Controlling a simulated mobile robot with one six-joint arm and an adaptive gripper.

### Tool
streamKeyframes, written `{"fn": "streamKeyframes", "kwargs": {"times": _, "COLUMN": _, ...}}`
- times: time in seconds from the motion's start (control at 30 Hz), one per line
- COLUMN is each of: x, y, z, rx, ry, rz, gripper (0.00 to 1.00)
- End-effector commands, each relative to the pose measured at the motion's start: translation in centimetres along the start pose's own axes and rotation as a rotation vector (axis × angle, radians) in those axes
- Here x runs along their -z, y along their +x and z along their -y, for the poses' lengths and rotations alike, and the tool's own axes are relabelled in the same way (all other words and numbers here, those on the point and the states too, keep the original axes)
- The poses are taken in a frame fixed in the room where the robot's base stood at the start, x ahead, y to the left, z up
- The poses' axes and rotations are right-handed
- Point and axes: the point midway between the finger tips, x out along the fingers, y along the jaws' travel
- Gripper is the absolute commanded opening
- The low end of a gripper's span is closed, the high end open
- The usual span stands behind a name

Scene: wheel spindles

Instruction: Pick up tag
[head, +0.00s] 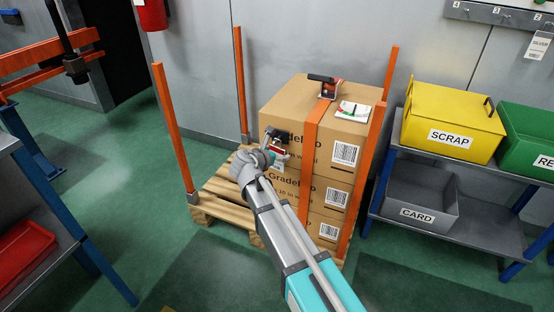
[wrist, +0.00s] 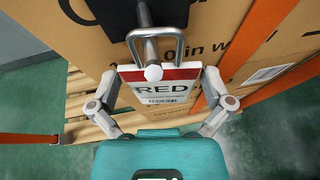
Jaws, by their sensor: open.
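A tag (wrist: 160,92) marked RED, white with a red top band, hangs from a metal loop (wrist: 158,42) in front of a cardboard box in the wrist view. A small red and white patch of the tag (head: 279,151) shows in the head view, by the black piece (head: 281,136) at the box stack's left side. My gripper (wrist: 160,78) is open, with one finger on each side of the tag. I cannot tell whether either finger touches it. The tag's lower edge lies close to my gripper's teal body.
Strapped cardboard boxes (head: 283,98) stand on a wooden pallet (head: 217,190) between orange posts (head: 174,130). A shelf to the right holds a yellow SCRAP bin (head: 452,112) and a grey CARD bin (head: 420,190). Green floor (head: 130,190) is open to the left.

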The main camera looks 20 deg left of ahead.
Motion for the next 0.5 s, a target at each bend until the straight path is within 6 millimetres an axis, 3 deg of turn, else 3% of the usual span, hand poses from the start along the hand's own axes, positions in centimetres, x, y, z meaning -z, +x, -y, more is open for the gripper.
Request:
{"fn": "streamKeyframes", "kwargs": {"times": 0.2, "x": 0.01, "y": -0.01, "z": 0.0, "rx": 0.0, "ry": 0.0, "rz": 0.0, "gripper": 1.0}}
{"fn": "streamKeyframes", "kwargs": {"times": 0.47, "x": 0.01, "y": -0.02, "z": -0.01, "rx": 0.0, "ry": 0.0, "rz": 0.0, "gripper": 0.54}}
{"fn": "streamKeyframes", "kwargs": {"times": 0.5, "x": 0.01, "y": -0.02, "z": -0.01, "rx": 0.0, "ry": 0.0, "rz": 0.0, "gripper": 0.52}}
